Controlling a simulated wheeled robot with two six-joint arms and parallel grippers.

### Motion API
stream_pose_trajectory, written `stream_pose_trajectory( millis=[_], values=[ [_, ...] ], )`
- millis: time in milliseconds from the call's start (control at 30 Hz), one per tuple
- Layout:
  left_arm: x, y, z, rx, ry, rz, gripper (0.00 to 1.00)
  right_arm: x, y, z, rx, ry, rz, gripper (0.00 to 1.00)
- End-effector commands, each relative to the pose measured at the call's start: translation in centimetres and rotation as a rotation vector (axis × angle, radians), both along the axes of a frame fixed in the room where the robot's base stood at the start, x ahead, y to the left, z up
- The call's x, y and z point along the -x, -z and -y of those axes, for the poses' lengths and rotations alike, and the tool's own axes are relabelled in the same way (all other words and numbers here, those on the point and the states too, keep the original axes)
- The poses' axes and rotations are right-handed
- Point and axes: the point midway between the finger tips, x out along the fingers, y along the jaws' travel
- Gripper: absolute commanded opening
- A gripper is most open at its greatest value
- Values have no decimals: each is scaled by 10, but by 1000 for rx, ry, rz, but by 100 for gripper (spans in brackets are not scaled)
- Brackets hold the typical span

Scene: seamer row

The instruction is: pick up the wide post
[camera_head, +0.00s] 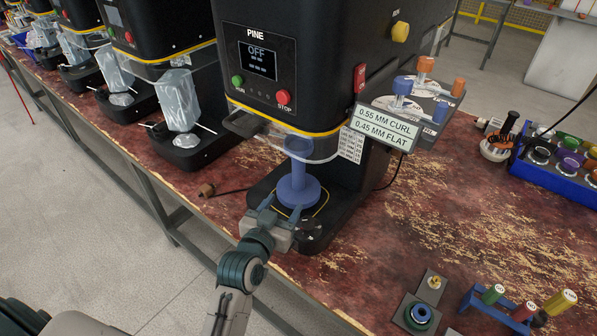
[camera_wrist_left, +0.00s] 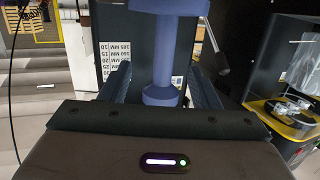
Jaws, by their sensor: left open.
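A blue post (camera_head: 298,188) with a wide round foot stands upright on the black base of the machine labelled PINE. In the left wrist view the post (camera_wrist_left: 164,50) shows between the two open fingers (camera_wrist_left: 163,88), with a gap on each side. I cannot tell how far in the post sits. My right gripper is not in view.
The PINE machine (camera_head: 258,65) reads OFF. Its side rack (camera_head: 425,108) holds orange and blue posts above a label. More machines with clear bags stand left. A blue tray (camera_head: 560,185) is at right, and a small blue rack (camera_head: 497,308) with coloured cylinders at lower right.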

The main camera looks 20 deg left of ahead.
Motion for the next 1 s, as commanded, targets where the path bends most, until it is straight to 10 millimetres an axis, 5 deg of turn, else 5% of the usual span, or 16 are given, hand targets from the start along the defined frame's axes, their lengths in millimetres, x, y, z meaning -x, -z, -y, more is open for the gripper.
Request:
stream_pose_trajectory(
  millis=[300,1000],
  values=[
    [-41,-30,5,17,-35,149,56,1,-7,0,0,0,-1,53],
    [-123,-22,-1,19,-35,143,56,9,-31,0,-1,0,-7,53]
  ],
)
